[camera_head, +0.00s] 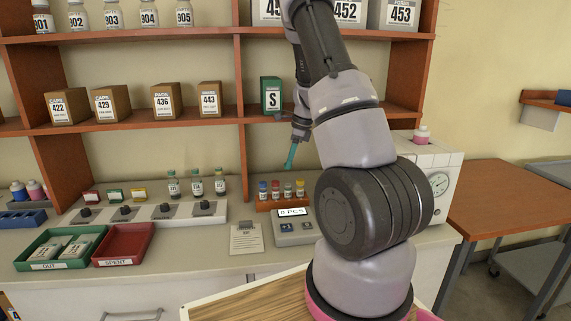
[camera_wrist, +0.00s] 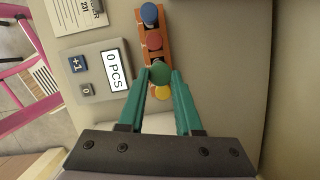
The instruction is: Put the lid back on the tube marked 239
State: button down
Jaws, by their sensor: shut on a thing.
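My gripper (camera_head: 288,168) hangs above the small orange tube rack (camera_head: 268,206), with its teal fingers pointing down. In the wrist view the fingertips (camera_wrist: 160,75) are shut on a round green lid (camera_wrist: 160,73). The rack (camera_wrist: 144,26) lies beneath, with a blue lid (camera_wrist: 149,13), a red lid (camera_wrist: 154,41) and a yellow lid (camera_wrist: 162,92) in a row. The green lid hides part of the rack. In the head view the rack holds several small labelled tubes (camera_head: 276,192). I cannot read 239 on any of them.
A counter device (camera_head: 294,228) reading 0 PCS and a paper card (camera_head: 246,238) stand in front of the rack. Green (camera_head: 40,257) and red (camera_head: 123,257) trays lie further left. A white machine (camera_head: 437,165) stands to the right.

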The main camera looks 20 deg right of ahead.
aim_at(287, 185)
jog(key=shift+f, duration=3)
jog(key=shift+f, duration=0.15)
jog(key=c, duration=0.5)
grip_release()
jog(key=o, duration=0.5)
jog(key=shift+c, duration=0.2)
jog(key=shift+r, duration=3.5)
jog(key=shift+c, duration=0.2)
